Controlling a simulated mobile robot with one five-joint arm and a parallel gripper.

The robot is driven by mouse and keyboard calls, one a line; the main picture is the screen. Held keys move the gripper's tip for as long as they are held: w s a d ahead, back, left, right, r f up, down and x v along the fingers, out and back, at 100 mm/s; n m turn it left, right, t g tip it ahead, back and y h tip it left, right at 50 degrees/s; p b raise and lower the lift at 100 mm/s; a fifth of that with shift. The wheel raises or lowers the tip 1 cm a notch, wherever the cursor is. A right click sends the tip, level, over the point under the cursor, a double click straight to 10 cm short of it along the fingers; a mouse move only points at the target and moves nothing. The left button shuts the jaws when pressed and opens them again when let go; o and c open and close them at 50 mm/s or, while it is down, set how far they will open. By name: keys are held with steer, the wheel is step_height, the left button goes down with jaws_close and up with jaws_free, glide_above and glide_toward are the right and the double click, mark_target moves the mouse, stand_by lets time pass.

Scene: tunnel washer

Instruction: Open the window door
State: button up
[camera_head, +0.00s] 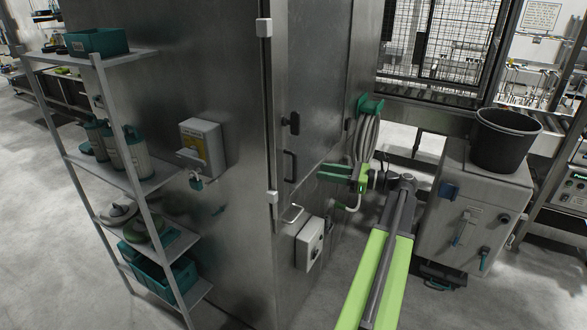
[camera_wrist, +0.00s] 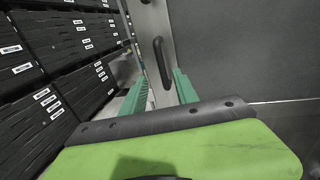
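A tall steel cabinet front (camera_head: 305,70) stands in the middle of the head view. It bears a black upright bar handle (camera_head: 290,166) below a small black latch (camera_head: 293,123). I cannot make out a window pane in it. My gripper (camera_head: 335,172), with teal fingers, is to the right of this handle, pointing left. In the wrist view my gripper (camera_wrist: 160,80) has its fingers apart, with nothing held. A black bar handle (camera_wrist: 162,62) on a narrow grey panel (camera_wrist: 152,18) shows between and just beyond the fingertips. I cannot tell whether it touches them.
A hose reel (camera_head: 367,135) hangs behind my gripper. A grey box (camera_head: 309,243) sticks out below it. A grey cabinet (camera_head: 470,205) with a black bucket (camera_head: 506,140) stands right, shelves (camera_head: 135,185) left. Black racks (camera_wrist: 60,50) fill the wrist view's left side.

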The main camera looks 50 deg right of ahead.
mark_target(295, 179)
steer(key=x, duration=1)
steer(key=shift+w+a, duration=0.1)
steer(key=shift+w, duration=0.15)
jaws_close()
stand_by(0.8)
